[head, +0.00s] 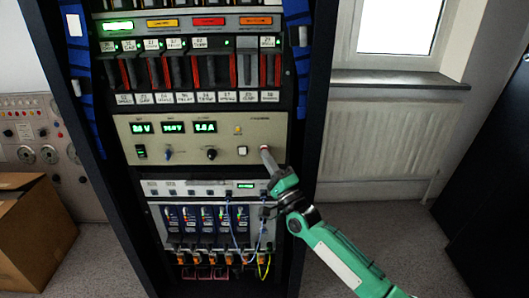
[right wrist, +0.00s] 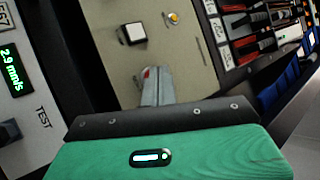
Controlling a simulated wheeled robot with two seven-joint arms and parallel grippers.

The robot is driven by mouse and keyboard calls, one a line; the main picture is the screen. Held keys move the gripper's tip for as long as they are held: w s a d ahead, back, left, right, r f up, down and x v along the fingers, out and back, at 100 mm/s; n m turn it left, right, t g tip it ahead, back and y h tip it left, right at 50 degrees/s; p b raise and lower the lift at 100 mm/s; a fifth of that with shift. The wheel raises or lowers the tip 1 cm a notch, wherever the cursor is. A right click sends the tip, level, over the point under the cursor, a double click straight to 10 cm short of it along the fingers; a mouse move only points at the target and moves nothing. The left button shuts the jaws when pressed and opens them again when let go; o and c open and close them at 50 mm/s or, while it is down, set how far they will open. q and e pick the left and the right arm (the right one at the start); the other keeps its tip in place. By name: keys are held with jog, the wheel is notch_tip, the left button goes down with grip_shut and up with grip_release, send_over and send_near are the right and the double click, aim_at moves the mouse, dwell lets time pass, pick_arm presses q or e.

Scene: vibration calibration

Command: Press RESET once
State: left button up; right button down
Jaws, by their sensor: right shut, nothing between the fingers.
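The beige panel (head: 190,139) in the rack carries green readouts, knobs, a white square button (head: 242,151) and a small yellow lamp (head: 238,130). In the right wrist view the white button (right wrist: 131,33) and the yellow lamp (right wrist: 172,18) lie beyond the fingers. The button captions are too small to read, so I cannot tell which is RESET. My right gripper (head: 265,151) is shut and empty, its tips at the panel right of the white button.
Above the panel is a row of red and grey modules (head: 198,70). Below is a unit with blue modules and cables (head: 207,218). A cardboard box (head: 35,235) stands at left. Free floor and a radiator (head: 390,138) lie to the right.

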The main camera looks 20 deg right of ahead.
jog(key=shift+w, duration=0.15)
dwell(0.4)
jog(key=shift+s+a+p, duration=0.15)
jog(key=shift+s+p, duration=0.3)
jog(key=shift+s, duration=0.35)
jog(key=s+p, duration=0.1)
jog(key=s, duration=0.1)
jog(key=s+a+p, duration=0.1)
jog(key=s, duration=0.1)
jog(key=shift+s+a+p, duration=0.2)
jog(key=shift+s+p, duration=0.15)
jog(key=shift+s, duration=0.05)
